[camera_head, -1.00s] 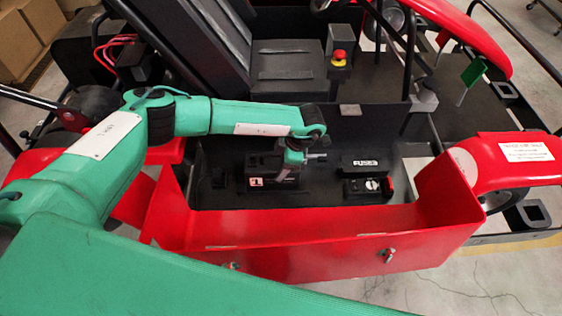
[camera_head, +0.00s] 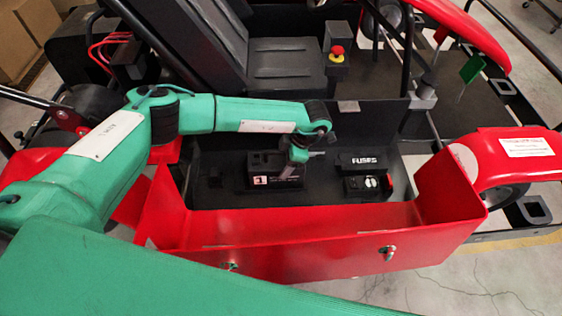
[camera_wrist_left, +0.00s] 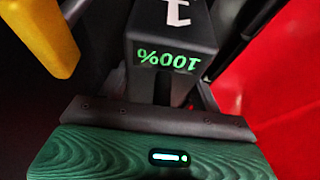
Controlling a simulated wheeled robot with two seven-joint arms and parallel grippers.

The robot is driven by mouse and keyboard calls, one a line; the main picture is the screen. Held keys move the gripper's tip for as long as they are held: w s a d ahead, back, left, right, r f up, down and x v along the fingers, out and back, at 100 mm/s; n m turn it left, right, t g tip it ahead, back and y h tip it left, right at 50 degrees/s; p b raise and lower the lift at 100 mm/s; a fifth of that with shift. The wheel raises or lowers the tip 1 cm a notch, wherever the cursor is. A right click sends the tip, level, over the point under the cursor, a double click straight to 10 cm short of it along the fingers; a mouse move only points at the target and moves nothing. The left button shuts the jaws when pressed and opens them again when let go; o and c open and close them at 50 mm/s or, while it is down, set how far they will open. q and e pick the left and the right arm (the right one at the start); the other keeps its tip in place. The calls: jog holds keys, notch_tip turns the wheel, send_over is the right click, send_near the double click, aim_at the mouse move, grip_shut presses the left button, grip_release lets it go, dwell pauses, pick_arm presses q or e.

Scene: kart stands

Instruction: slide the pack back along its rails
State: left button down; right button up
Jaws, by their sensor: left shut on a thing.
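The pack (camera_head: 262,166) is a black box with a white label marked 1. It sits on the black floor behind the red side panel, in the left half of the bay. My left gripper (camera_head: 290,168) reaches in from the left and above and is shut on the pack, at its right part. In the left wrist view the pack (camera_wrist_left: 168,25) fills the upper middle, with a green 100% readout. The grip itself and the rails are hidden. My right gripper is out of view.
A black FUSES box (camera_head: 370,160) and a switch box (camera_head: 367,187) stand right of the pack. The red side panel (camera_head: 310,240) walls the near side. A seat (camera_head: 289,66) and an emergency stop button (camera_head: 337,51) lie behind.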

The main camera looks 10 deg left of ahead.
pick_arm(q)
jog(key=shift+w+d+b, duration=0.15)
jog(key=shift+d+b, duration=0.25)
jog(key=shift+d, duration=0.15)
jog(key=shift+w+d+b, duration=0.15)
jog(key=shift+d+b, duration=0.2)
jog(key=shift+d, duration=0.4)
